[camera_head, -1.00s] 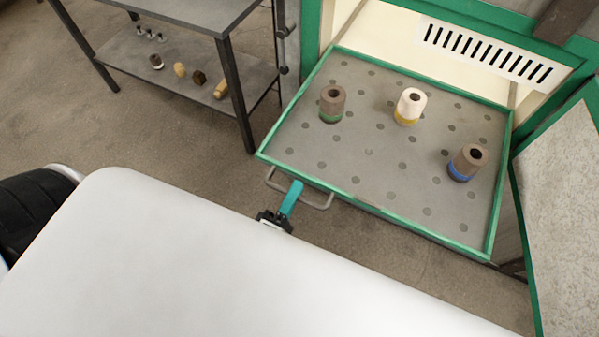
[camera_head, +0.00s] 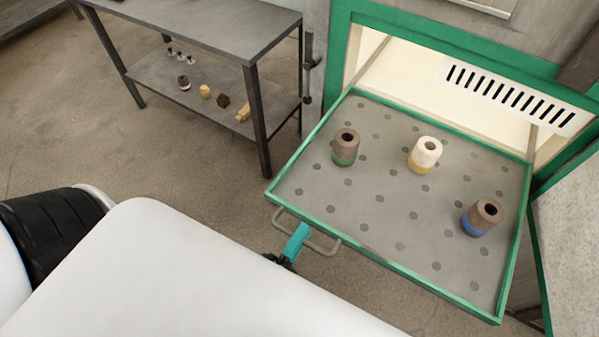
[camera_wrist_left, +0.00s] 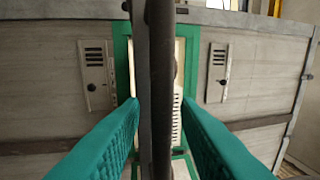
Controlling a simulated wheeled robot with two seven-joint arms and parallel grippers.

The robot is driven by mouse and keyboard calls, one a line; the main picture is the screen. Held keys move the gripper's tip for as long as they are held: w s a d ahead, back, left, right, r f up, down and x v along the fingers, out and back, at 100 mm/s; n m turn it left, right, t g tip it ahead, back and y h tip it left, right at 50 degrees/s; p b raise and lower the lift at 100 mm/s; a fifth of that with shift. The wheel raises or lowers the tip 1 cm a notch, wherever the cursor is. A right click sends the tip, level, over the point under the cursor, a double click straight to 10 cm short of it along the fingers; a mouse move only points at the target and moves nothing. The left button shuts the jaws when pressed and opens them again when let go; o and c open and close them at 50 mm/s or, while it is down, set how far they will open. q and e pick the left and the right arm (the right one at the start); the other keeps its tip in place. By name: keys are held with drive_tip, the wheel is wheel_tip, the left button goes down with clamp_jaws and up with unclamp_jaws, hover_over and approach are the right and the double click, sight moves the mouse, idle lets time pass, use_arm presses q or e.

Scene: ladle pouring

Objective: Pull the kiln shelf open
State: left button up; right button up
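The kiln shelf (camera_head: 395,215) is a grey perforated tray with a green rim. It stands well out of the kiln's opening, with its rear edge in sight. A grey loop handle (camera_head: 322,249) sticks out from its front left. My left gripper (camera_head: 300,234) is at this handle, its teal fingers partly hidden by my white body. In the left wrist view, the dark handle bar (camera_wrist_left: 161,110) runs between the two teal fingers (camera_wrist_left: 161,125), which lie close along both sides. My right gripper is not in view.
On the shelf stand a green-banded pot (camera_head: 345,148), a yellow-banded pot (camera_head: 424,156) and a blue-banded pot (camera_head: 482,217), all upright. A metal rack (camera_head: 205,85) with small items stands at the left. The kiln door (camera_head: 570,245) hangs open at the right. Floor is free around the shelf front.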

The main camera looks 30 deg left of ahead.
use_arm(q)
drive_tip(key=s+f+b, duration=0.2)
drive_tip(key=s+b, duration=0.1)
drive_tip(key=s, duration=0.9)
drive_tip(key=shift+a, duration=0.25)
drive_tip(key=shift+w+f, duration=0.1)
wheel_tip(320, 180, down, 25)
drive_tip(key=w+m+g+h, duration=0.1)
drive_tip(key=m+g+h, duration=0.2)
drive_tip(key=m+g, duration=0.7)
drive_tip(key=s+a+f+m+g+y, duration=0.1)
drive_tip(key=s+a+f+m+g, duration=0.2)
drive_tip(key=f, duration=0.3)
drive_tip(key=s+a+f+m+g+y, duration=0.1)
drive_tip(key=s+a+f+m+g, duration=0.2)
drive_tip(key=f, duration=0.4)
drive_tip(key=s+a+f+m+g+y, duration=0.1)
drive_tip(key=s+a+f+m+g, duration=0.1)
drive_tip(key=f, duration=0.4)
drive_tip(key=s+m+g, duration=0.1)
drive_tip(key=s+m, duration=0.1)
drive_tip(key=shift+s+a+f+y, duration=0.3)
drive_tip(key=shift+a+f+y, duration=0.1)
